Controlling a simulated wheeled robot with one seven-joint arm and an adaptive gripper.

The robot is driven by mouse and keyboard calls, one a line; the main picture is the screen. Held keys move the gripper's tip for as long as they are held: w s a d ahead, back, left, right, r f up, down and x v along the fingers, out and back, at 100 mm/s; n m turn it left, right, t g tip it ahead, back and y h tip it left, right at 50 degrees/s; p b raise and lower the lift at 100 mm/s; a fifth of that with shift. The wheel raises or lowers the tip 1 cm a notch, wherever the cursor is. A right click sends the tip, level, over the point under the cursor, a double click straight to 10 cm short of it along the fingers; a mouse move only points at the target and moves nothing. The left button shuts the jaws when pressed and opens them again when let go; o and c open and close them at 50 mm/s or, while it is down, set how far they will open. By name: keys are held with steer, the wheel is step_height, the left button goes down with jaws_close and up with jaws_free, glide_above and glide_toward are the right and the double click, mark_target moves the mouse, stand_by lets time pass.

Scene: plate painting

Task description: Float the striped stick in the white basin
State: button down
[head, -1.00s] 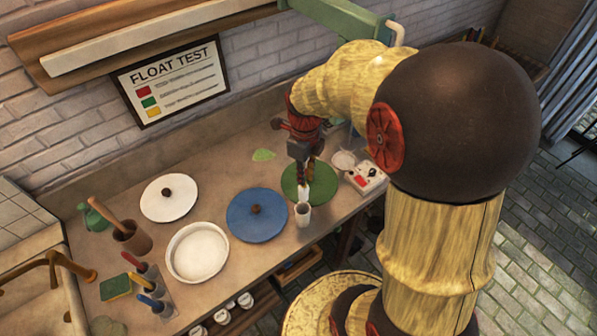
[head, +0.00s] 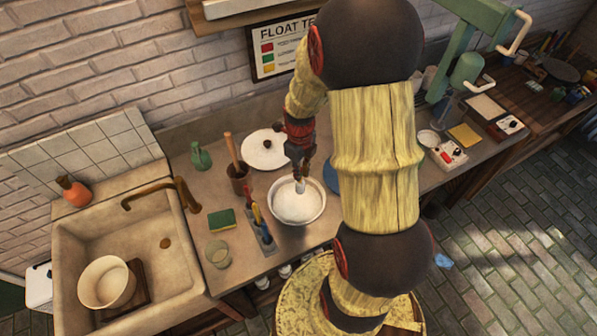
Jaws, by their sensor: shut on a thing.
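The white basin (head: 277,213) is a round, shallow bowl on the counter, with a pale inside. My gripper (head: 300,178) points down over the basin's back part. It is shut on the striped stick (head: 300,187), whose short pale lower end shows below the jaws. Its stripes are too small to make out, and its upper part is hidden by the jaws. I cannot tell whether its tip touches what is in the basin.
A white lid (head: 263,149) lies behind the basin. A rack of colored-handled tools (head: 264,238), a brown pot (head: 238,180), a sponge (head: 221,220) and a glass (head: 218,254) stand left. The sink (head: 80,245) is further left. My arm hides the counter right of the basin.

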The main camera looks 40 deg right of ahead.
steer(key=shift+w+a, duration=0.3)
steer(key=shift+w, duration=0.15)
steer(key=shift+w+d+f+b, duration=0.2)
steer(key=shift+f+b, duration=0.2)
steer(key=shift+f, duration=0.1)
steer(key=shift+a+f+b, duration=0.15)
steer(key=shift+f+b, duration=0.45)
steer(key=shift+f, duration=0.15)
steer(key=shift+f+b, duration=0.5)
steer(key=shift+f, duration=0.25)
step_height(320, 180, down, 16)
steer(key=b, duration=1)
steer(key=shift+f, duration=0.1)
